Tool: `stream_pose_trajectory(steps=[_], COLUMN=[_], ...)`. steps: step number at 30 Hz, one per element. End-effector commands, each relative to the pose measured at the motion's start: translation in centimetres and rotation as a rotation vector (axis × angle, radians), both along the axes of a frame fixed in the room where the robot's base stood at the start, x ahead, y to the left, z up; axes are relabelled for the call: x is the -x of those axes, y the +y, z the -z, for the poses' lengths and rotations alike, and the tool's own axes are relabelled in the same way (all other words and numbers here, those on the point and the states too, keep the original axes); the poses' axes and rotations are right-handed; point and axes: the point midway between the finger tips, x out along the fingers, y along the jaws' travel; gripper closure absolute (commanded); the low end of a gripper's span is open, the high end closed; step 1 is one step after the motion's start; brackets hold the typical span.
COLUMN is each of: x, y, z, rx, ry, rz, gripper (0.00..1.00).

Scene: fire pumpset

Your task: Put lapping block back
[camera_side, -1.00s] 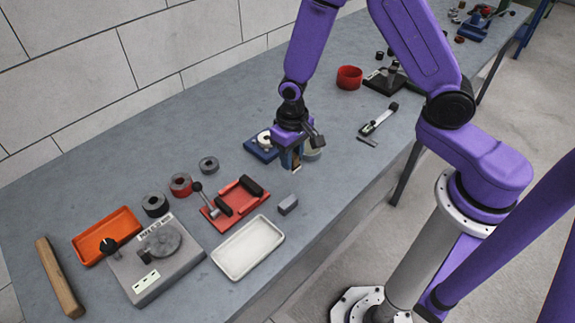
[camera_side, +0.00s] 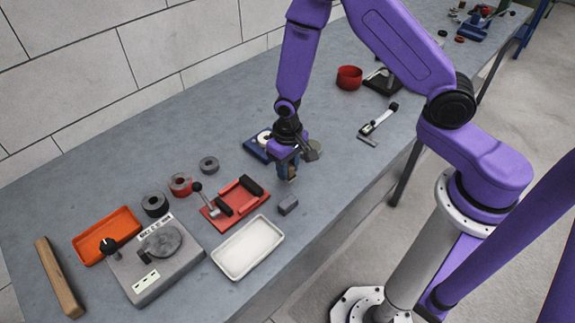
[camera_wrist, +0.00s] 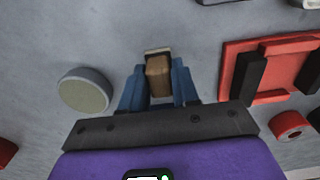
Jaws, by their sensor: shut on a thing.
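My gripper (camera_side: 287,168) is shut on a brown block with a pale end, taken to be the lapping block (camera_wrist: 158,75). In the wrist view the block sits between the two blue fingers. Its lower end shows in the side view (camera_side: 292,178), close over the bench right of the red fixture (camera_side: 238,202); whether it touches the bench I cannot tell. The fingers hide its sides. A round pale-topped disc (camera_wrist: 85,91) lies beside the gripper, at the left in the wrist view.
A small grey block (camera_side: 288,204) and a white tray (camera_side: 232,276) are at the bench's front. A blue tool (camera_side: 256,151) is close behind the gripper. A lapping machine (camera_side: 138,283), orange tray (camera_side: 81,259) and several rings stand left.

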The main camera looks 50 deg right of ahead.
Motion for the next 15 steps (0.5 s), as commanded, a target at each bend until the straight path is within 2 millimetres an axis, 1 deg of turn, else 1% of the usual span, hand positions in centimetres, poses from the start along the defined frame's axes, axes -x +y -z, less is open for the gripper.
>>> stream_pose_trajectory(steps=[1,3,11,15], x=[-0.01,-0.02,-0.02,-0.06], y=[0.02,0.02,0.01,0.02], z=[0.07,0.05,0.02,-0.44], rx=[0.000,0.000,0.000,-0.001], ry=[0.000,0.000,-0.001,-0.002], rz=[0.000,0.000,0.000,0.000], gripper=[0.64,0.45,0.45,0.45])
